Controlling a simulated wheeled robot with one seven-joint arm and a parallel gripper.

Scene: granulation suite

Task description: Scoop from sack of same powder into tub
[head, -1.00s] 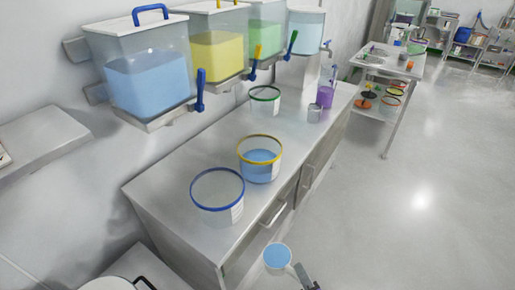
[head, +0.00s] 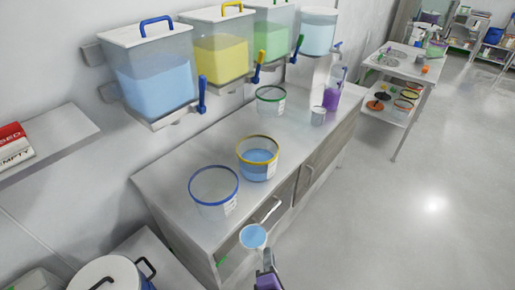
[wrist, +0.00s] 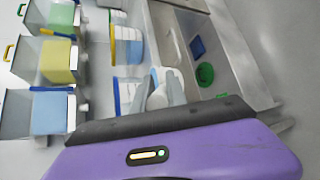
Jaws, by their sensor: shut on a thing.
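My gripper (head: 266,262) is shut on a scoop (head: 253,237) with blue powder in its cup. The scoop is held level in front of the counter, near the blue-rimmed tub (head: 214,199). That tub looks empty. Behind it, a yellow-rimmed tub (head: 257,172) holds blue powder. A green-rimmed tub (head: 270,106) stands farther back. In the wrist view, the scoop (wrist: 167,88) is partly hidden by my fingers, beside the blue-rimmed tub (wrist: 124,97) and yellow-rimmed tub (wrist: 118,47). I cannot make out a sack.
Wall hoppers with blue (head: 152,85), yellow (head: 222,55) and green powder hang above the counter (head: 165,185). A white-lidded drum (head: 103,273) stands at lower left. The floor at right is clear.

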